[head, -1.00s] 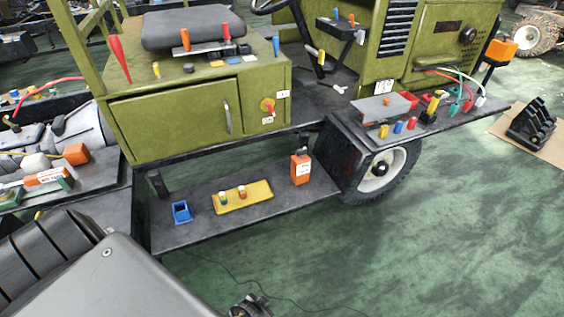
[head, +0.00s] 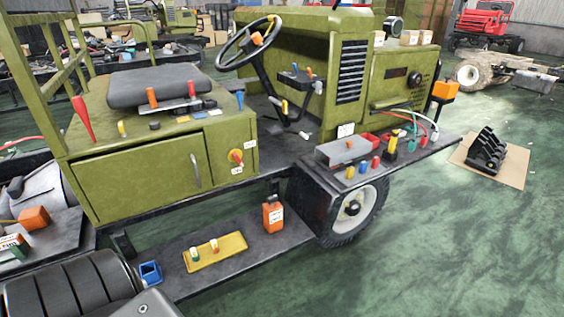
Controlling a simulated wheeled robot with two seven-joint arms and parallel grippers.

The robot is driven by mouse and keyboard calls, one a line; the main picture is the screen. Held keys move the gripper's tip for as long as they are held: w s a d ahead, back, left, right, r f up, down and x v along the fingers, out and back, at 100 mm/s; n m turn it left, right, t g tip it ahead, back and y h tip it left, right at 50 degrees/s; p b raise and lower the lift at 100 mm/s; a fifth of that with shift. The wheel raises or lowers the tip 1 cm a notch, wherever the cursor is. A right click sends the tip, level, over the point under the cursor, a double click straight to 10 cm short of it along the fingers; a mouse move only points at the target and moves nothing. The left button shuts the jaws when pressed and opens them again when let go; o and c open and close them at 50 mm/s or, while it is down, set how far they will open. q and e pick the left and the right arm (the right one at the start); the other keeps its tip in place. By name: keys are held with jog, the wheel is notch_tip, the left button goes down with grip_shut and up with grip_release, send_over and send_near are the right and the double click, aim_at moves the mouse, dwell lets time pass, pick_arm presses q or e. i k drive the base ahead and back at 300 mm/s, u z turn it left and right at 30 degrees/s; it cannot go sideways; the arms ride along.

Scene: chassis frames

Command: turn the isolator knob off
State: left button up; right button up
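The isolator knob (head: 236,157) is a small red knob on a yellow plate. It is on the narrow panel at the right end of the olive-green cabinet (head: 135,177) under the seat. One small white label (head: 250,144) is to its upper right and another (head: 237,170) is just below it. The knob is too small to read its exact setting. Nothing touches it or covers it.
A step plate below holds a yellow tray (head: 216,252), a blue holder (head: 150,273) and an orange bottle (head: 273,214). The steering wheel (head: 248,42) and levers stand above right. A wheel (head: 352,208) is right of the step. Open green floor lies at lower right.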

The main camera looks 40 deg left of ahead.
aim_at(235, 155)
jog(key=z, duration=0.6)
jog(key=i, duration=1.15)
jog(key=u, duration=1.7)
